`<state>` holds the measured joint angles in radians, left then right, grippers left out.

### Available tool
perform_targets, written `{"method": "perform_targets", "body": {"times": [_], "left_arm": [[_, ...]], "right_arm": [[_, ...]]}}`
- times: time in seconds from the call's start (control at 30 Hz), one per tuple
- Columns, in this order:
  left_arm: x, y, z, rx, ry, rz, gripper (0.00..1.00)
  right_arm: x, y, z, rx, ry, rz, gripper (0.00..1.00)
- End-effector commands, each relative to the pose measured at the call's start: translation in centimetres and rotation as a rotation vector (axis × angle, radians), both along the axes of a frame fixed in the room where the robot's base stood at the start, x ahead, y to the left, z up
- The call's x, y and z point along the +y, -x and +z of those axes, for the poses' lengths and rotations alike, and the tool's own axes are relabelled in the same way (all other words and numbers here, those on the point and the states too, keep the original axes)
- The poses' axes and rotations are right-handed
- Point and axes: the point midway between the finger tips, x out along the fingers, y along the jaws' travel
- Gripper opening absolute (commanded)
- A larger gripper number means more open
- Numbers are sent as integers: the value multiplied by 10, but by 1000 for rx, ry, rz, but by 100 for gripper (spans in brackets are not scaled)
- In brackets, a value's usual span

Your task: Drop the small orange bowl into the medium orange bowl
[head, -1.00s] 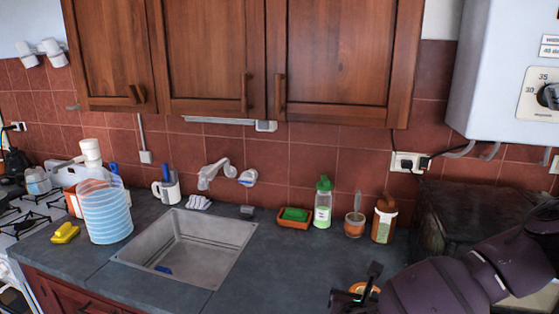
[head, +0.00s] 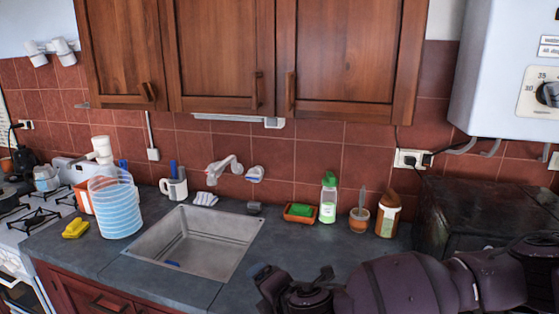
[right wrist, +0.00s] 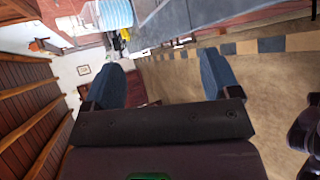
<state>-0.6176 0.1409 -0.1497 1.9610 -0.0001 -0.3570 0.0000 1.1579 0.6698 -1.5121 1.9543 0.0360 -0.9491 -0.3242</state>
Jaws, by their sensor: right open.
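My right gripper (head: 292,280) is over the front of the counter, right of the sink. In the right wrist view its two blue-grey fingers (right wrist: 162,82) are wide apart with nothing between them. A small orange pot (head: 359,220) with a spoon-like handle stands upright near the back wall, apart from the gripper. I cannot tell whether it is one of the task's bowls. No other orange bowl can be made out now; my right arm covers the counter's front right part. My left gripper is not in view.
A sink (head: 195,243) is set in the grey counter (head: 225,296). A green-capped bottle (head: 328,200), a brown-topped jar (head: 389,216) and an orange dish with a green sponge (head: 299,212) line the back. Cabinets hang above.

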Motion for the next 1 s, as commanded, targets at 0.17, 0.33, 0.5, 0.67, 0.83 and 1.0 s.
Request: {"method": "perform_targets", "body": {"times": [0.17,0.33,0.5,0.67,0.83,1.0], "left_arm": [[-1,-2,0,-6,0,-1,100],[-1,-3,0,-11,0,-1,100],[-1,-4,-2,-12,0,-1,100],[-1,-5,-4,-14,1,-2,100],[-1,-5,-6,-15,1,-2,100],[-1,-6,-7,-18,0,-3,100]], "right_arm": [[44,22,16,155,-344,29,82],[56,30,32,275,-625,14,82],[46,27,40,364,-872,-39,82],[20,19,37,421,-1079,-117,82],[-22,12,20,452,-1265,-233,82],[-76,11,-12,458,-1412,-380,82]]}}
